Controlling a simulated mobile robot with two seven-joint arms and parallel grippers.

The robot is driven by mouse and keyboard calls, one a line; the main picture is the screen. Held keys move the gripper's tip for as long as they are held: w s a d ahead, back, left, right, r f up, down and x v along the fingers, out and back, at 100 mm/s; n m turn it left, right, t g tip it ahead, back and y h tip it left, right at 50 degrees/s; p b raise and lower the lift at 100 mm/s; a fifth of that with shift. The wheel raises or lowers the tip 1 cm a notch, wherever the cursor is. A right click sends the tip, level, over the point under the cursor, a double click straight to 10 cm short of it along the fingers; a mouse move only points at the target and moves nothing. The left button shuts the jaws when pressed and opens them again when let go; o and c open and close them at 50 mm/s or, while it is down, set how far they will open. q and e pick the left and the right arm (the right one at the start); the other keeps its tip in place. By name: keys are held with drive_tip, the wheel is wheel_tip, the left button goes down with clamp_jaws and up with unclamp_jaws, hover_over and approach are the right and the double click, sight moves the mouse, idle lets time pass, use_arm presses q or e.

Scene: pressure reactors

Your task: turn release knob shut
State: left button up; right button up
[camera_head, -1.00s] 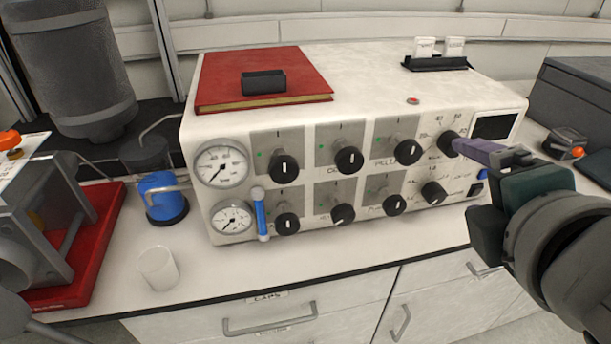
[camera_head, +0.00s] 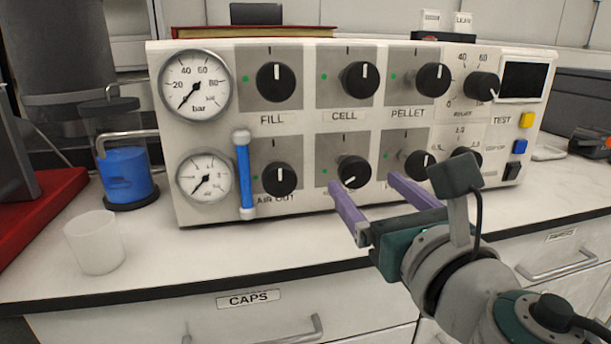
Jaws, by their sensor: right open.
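The valve panel (camera_head: 300,130) has two rows of black knobs. The lower middle knob (camera_head: 355,170) has its white pointer turned sideways, slanting to the lower left; my gripper hides most of its label, so I cannot read whether it is the release knob. The AIR OUT knob (camera_head: 279,180) to its left has an upright pointer. The lower knob to its right (camera_head: 419,164) is partly behind a finger. My right gripper (camera_head: 366,186) is open and empty, its two purple fingers apart, just in front of and below the lower middle knob. My left gripper is not in view.
FILL (camera_head: 276,82), CELL (camera_head: 360,80) and PELLET (camera_head: 433,79) knobs sit above. Two gauges (camera_head: 194,86) and a blue tube (camera_head: 244,175) are at left. A white cup (camera_head: 95,242) and a blue-filled jar (camera_head: 127,175) stand on the bench, left of the panel.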

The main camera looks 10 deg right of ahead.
sight(358, 175)
drive_tip(key=w+b, duration=0.1)
drive_tip(key=w, duration=0.5)
drive_tip(key=shift+w+a, duration=0.1)
clamp_jaws()
idle(0.5)
